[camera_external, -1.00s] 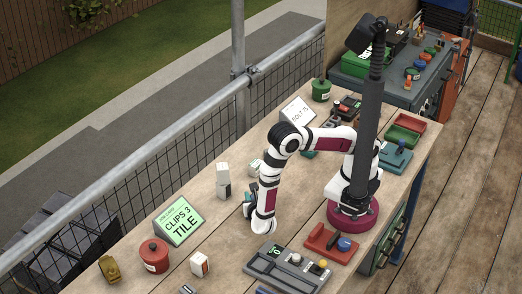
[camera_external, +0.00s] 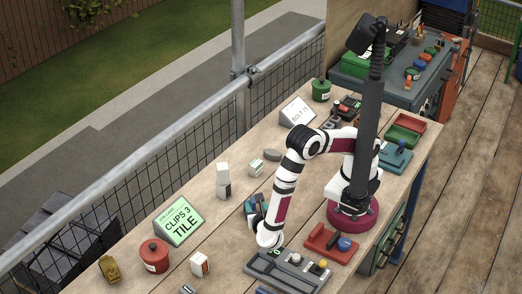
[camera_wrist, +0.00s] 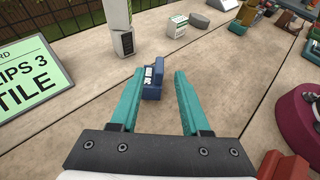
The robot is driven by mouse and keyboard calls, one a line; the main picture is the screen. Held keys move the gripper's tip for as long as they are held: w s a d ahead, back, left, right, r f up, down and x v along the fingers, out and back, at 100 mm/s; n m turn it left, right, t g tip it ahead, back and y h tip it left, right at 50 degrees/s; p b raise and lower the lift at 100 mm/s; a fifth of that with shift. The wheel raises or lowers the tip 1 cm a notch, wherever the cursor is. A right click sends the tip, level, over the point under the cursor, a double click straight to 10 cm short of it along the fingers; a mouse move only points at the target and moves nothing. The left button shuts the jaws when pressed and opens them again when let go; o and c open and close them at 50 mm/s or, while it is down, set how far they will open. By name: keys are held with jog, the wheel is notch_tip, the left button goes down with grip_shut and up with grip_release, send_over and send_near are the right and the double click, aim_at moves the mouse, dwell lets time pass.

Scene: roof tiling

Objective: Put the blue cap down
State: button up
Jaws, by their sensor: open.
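A small dark blue piece with a white label (camera_wrist: 152,82) stands on the bench in the wrist view; I take it to be the blue cap. It sits between and just beyond the tips of my gripper (camera_wrist: 157,95). The teal fingers are spread wide, with a gap to the right of the piece; whether the left finger touches it I cannot tell. In the external view my gripper (camera_external: 256,208) is low over the bench, partly hidden by my wrist, and the piece is hard to tell apart from the fingers there.
A white and grey block (camera_external: 223,182) stands behind, near a green sign (camera_external: 180,221). A small white box (camera_external: 256,167) and a grey disc (camera_external: 272,155) lie farther back. A grey tray (camera_external: 285,270) and a red tray (camera_external: 322,240) with a blue knob are close to my arm.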

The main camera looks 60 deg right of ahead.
jog(key=v, duration=0.2)
jog(key=shift+s+a+r, duration=0.15)
jog(key=shift+s+a, duration=0.1)
jog(key=shift+a, duration=0.05)
jog(key=s+d+r+m+g+y, duration=0.1)
jog(key=d+r+m+g+y, duration=0.1)
jog(key=d+r+m+g, duration=0.55)
jog(key=s+d+r+m+g+y, duration=0.1)
jog(key=d+r+m+g, duration=0.3)
jog(key=d+m, duration=0.65)
jog(key=s+d+r+m+t+y, duration=0.1)
jog(key=s+m+y, duration=0.5)
jog(key=m, duration=0.8)
jog(key=shift+s+d+r+m+t+y, duration=0.35)
jog(key=shift+r+t+y, duration=0.1)
jog(key=shift+r+y, duration=0.7)
